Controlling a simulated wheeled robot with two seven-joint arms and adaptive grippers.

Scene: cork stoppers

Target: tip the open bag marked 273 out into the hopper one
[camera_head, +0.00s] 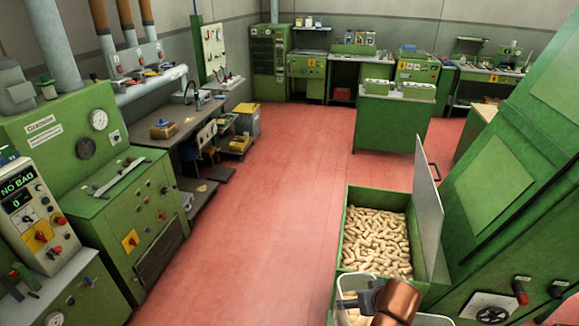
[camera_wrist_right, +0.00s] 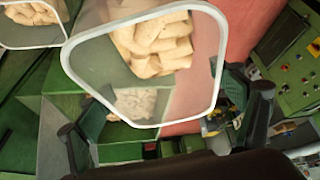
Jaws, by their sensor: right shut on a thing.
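The hopper (camera_head: 345,232) is a green open-topped box heaped with pale cork stoppers (camera_head: 376,240), at the lower right of the head view. A clear bag with a white rim (camera_head: 347,277) and corks inside is at its near end, cut by the bottom edge. My right gripper (camera_head: 368,298) is at this bag, partly hidden by my copper-coloured wrist. In the right wrist view the white-rimmed bag (camera_wrist_right: 72,78) shows its open mouth and corks, between the two dark fingers of my right gripper (camera_wrist_right: 168,130), shut on it. No mark 273 is readable. My left gripper is out of view.
A second white-rimmed bag of corks (camera_wrist_right: 30,38) is at the upper left of the wrist view. A grey upright panel (camera_head: 428,210) stands along the hopper's right side, beside a large green machine (camera_head: 500,190). The red floor (camera_head: 270,200) left of the hopper is clear.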

